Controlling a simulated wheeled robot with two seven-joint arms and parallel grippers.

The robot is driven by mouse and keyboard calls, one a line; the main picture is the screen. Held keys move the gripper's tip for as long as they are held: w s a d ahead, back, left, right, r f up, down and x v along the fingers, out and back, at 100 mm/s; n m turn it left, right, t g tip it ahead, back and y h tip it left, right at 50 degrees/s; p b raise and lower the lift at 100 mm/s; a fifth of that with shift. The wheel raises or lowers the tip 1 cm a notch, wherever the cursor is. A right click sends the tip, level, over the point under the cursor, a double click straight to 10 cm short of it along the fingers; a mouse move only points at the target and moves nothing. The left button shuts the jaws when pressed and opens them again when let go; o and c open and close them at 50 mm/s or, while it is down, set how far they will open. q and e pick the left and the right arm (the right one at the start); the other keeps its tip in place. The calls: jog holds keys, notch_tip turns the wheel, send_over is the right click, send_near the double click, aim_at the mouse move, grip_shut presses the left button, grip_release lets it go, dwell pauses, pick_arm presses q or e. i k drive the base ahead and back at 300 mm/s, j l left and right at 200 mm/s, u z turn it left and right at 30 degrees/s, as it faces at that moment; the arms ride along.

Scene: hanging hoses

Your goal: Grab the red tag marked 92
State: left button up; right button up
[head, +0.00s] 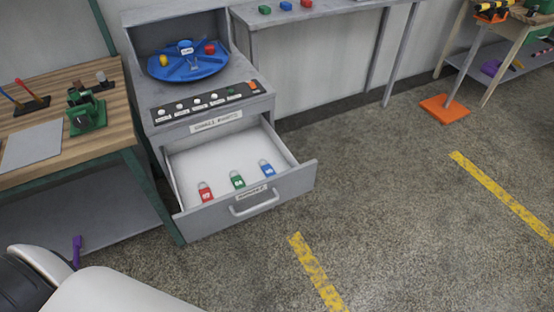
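A red padlock-shaped tag (205,193) lies in the open drawer (307,166), near its front wall and toward the left. It has a pale label, but the number is too small to read surely. A green tag (237,180) and a blue tag (266,168) of the same shape lie to its right, apart from each other. Neither of my grippers shows in the head view. White and black rounded parts of my own body fill the lower left corner, well short of the drawer.
The grey cabinet (222,130) carries a row of knobs and a blue round tray (190,63). A wooden workbench (45,160) with a green device (86,112) stands close at left. A small purple object (77,250) shows below the bench.

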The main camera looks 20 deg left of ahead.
aim_at(206, 195)
jog(key=u, duration=1.35)
